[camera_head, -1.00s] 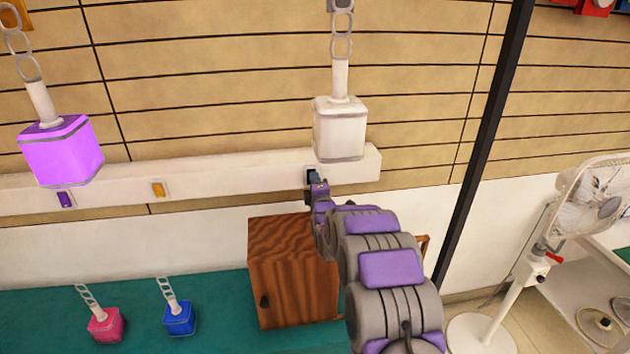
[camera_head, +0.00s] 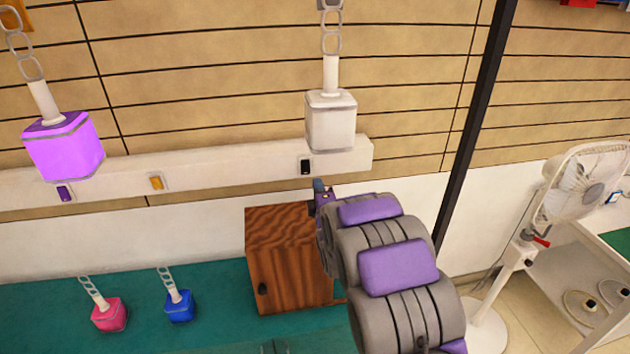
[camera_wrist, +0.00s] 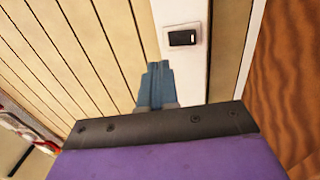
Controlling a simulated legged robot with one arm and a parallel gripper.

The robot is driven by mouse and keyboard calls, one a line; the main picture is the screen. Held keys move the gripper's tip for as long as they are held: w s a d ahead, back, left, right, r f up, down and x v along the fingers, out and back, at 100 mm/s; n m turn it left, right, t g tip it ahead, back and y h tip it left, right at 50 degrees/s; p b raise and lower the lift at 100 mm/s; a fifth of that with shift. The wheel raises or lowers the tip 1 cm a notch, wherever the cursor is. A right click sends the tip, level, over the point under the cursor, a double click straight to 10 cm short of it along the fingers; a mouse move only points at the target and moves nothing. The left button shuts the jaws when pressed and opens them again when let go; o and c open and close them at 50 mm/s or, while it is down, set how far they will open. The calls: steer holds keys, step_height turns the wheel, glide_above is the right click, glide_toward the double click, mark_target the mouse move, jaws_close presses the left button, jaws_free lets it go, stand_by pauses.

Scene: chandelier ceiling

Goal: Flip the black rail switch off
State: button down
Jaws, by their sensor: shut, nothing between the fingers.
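The black rail switch (camera_head: 305,166) sits in a pale plate at the right part of the white wall rail (camera_head: 230,164). It also shows in the wrist view (camera_wrist: 182,38), up and to the right of my fingertips. My gripper (camera_head: 318,186) is below and slightly right of the switch in the head view, apart from it. In the wrist view the fingers (camera_wrist: 157,72) are together and empty. A white lantern (camera_head: 331,122) hangs above the switch and looks unlit.
A purple switch (camera_head: 64,194) and a yellow switch (camera_head: 156,183) are further left on the rail. A glowing purple lantern (camera_head: 63,146) hangs left. A wooden cabinet (camera_head: 290,258), pink lantern (camera_head: 109,315) and blue lantern (camera_head: 179,305) are below. A fan (camera_head: 585,185) stands right.

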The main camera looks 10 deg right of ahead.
steer(key=shift+s+a, duration=0.6)
steer(key=shift+s, duration=0.25)
steer(key=shift+d+r, duration=0.1)
